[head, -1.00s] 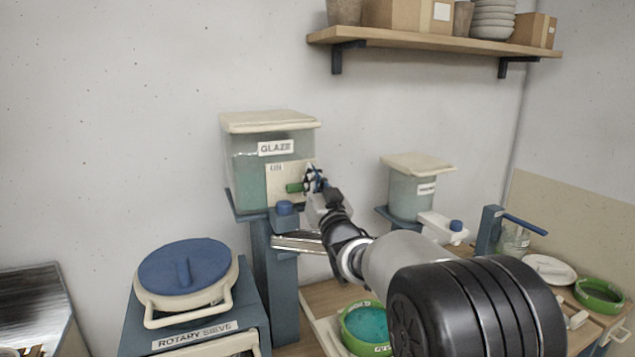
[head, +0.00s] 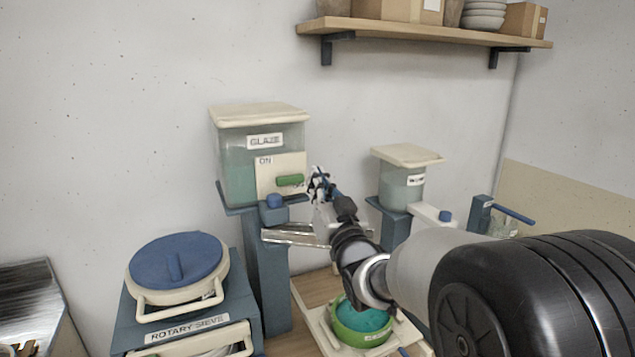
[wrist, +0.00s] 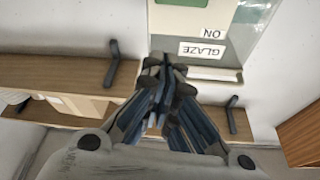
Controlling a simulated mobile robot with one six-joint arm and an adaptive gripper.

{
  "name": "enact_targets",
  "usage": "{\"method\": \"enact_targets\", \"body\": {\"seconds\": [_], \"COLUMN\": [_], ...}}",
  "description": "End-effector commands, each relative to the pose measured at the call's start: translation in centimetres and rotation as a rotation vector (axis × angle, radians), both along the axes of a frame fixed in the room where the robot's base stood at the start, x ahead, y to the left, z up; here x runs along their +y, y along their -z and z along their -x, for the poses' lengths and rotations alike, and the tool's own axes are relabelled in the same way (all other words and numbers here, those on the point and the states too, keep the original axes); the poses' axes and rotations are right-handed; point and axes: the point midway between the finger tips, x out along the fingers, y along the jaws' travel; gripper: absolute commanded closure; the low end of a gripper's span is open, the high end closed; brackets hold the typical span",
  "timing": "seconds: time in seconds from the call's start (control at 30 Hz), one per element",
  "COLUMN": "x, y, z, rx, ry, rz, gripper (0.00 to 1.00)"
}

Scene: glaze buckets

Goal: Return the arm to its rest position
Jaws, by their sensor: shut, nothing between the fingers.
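My gripper (head: 318,178) is shut and empty in the head view, just right of the green switch handle (head: 290,180) on the glaze tank's front plate. A small gap shows between the fingertips and the handle. In the wrist view my gripper (wrist: 165,75) has its fingers together, pointing up the picture. The glaze tank (head: 240,150), clear with a cream lid, also shows upside down in the wrist view (wrist: 235,40). My arm reaches in from the lower right of the head view and covers part of the bench.
A green bowl of teal glaze (head: 362,322) stands on a tray below my arm. A smaller tank (head: 402,185) stands to the right. The rotary sieve (head: 178,265) is at lower left. A wooden shelf (head: 420,32) runs above. The wall space between tanks and shelf is clear.

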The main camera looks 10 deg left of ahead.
Motion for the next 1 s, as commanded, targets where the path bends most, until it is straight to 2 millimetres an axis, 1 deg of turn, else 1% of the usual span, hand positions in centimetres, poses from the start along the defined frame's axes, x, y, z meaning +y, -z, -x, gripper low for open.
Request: {"method": "enact_targets", "body": {"seconds": [0.2,0.27,0.3,0.37,0.43,0.47,0.53,0.57,0.6,0.67,0.7,0.77,0.8,0.87,0.9,0.97,1.0], "x": [-0.1,-0.4,-0.9,-2.1,-4.2,-5.3,-8.1,-9.3,-10.9,-13.1,-14.6,-16.5,-17.7,-19.2,-20.0,-21.0,-21.5], "y": [0.0,-0.1,-0.2,-0.3,-0.1,0.1,1.0,1.5,2.3,3.7,4.8,6.4,7.6,9.5,10.7,12.4,13.5], "z": [0.0,0.1,0.1,0.5,1.2,1.8,3.6,4.6,6.2,8.9,10.9,14.3,16.7,20.7,23.4,27.3,29.8], "rx": [0.002,0.012,0.029,0.071,0.147,0.189,0.298,0.347,0.417,0.521,0.592,0.699,0.773,0.882,0.954,1.054,1.115], "ry": [0.002,0.011,0.024,0.056,0.108,0.133,0.194,0.218,0.247,0.286,0.308,0.334,0.347,0.361,0.365,0.365,0.36], "rz": [0.001,0.009,0.021,0.049,0.096,0.12,0.179,0.205,0.239,0.284,0.315,0.355,0.38,0.415,0.438,0.465,0.481], "gripper": [1.0,1.0,1.0,1.0,1.0,1.0,1.0,1.0,1.0,1.0,1.0,1.0,1.0,1.0,1.0,1.0,1.0]}}
